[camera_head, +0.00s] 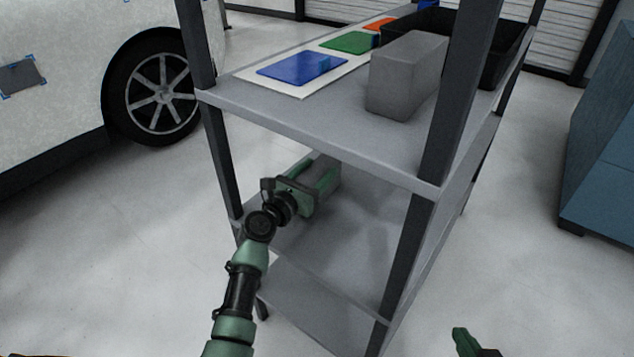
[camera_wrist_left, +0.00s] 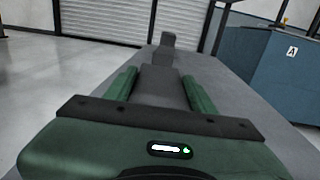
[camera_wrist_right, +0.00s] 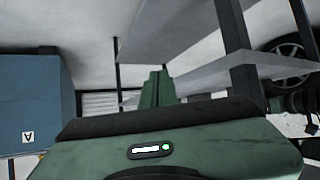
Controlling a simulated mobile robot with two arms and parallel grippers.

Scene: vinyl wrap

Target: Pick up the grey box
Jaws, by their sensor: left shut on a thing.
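My left gripper (camera_head: 318,178) reaches in over the middle shelf, below the top one. It is shut on a grey box (camera_wrist_left: 158,88), which shows between the green fingers in the left wrist view. In the head view the box is mostly hidden by the gripper and the shelf above. Another grey box (camera_head: 405,76) stands on the top shelf at its right side, with no gripper near it. My right gripper (camera_head: 465,343) is low at the bottom right of the head view. Its fingers are together and empty in the right wrist view (camera_wrist_right: 158,88).
The shelf rack has dark posts (camera_head: 206,130) and grey shelves (camera_head: 300,125) around my left arm. Blue (camera_head: 303,68), green (camera_head: 349,42) and orange sheets and a black bin (camera_head: 513,50) are on top. A car (camera_head: 60,110) stands left, a blue cabinet (camera_head: 602,150) right.

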